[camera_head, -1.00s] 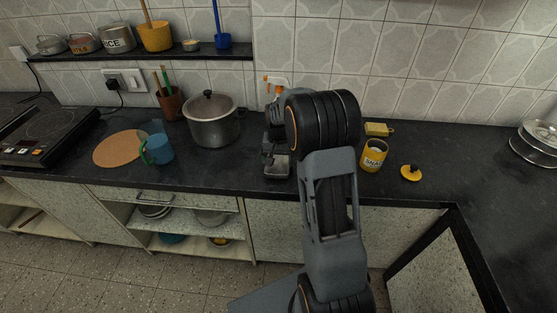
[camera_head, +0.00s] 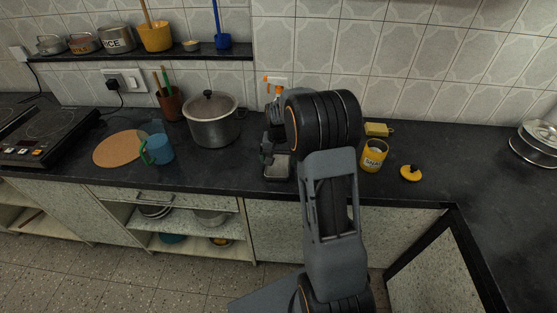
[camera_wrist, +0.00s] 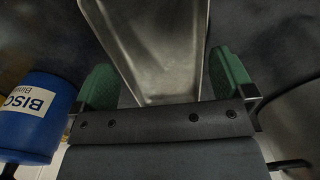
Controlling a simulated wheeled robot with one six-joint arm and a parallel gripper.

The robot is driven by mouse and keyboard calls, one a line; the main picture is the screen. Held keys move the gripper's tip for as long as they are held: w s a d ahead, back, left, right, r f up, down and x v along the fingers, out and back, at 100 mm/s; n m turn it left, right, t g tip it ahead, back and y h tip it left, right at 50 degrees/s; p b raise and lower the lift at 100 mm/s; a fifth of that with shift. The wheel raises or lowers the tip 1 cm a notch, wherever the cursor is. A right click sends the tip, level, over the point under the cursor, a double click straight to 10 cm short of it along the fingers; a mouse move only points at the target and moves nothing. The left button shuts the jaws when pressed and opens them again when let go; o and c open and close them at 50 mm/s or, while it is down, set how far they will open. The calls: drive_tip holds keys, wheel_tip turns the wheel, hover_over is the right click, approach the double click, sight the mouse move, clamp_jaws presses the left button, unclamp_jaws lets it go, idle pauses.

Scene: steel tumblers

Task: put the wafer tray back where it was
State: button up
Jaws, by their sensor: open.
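The wafer tray (camera_wrist: 160,35) is a shallow, worn, grey metal tray. In the wrist view it runs from the top edge down between my fingers. In the head view the tray (camera_head: 277,172) lies on the dark counter near its front edge, just below my gripper (camera_head: 267,154). My gripper (camera_wrist: 164,72) is open, with one green finger pad on either side of the tray's near end. Dark gaps show beside the tray, so the pads look apart from it. My arm hides part of the counter in the head view.
A blue tin (camera_wrist: 34,115) labelled "BISC" stands close at the left in the wrist view. A pot (camera_head: 211,122) and a blue mug (camera_head: 158,149) stand left of the tray. A yellow jar (camera_head: 373,156) and its lid (camera_head: 411,172) are right of my arm.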

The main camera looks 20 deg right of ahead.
sight(278, 165)
wheel_tip(278, 165, up, 10)
drive_tip(key=s+a+r+n+t, duration=0.1)
drive_tip(key=s+a+n, duration=0.2)
drive_tip(key=s, duration=0.7)
drive_tip(key=s+a+r+n+t, duration=0.1)
drive_tip(key=s+a+n+t, duration=0.1)
drive_tip(key=s+a, duration=0.5)
drive_tip(key=shift+s+a+r+n+p, duration=0.15)
drive_tip(key=shift+s+n+p, duration=0.2)
drive_tip(key=shift+s, duration=1.75)
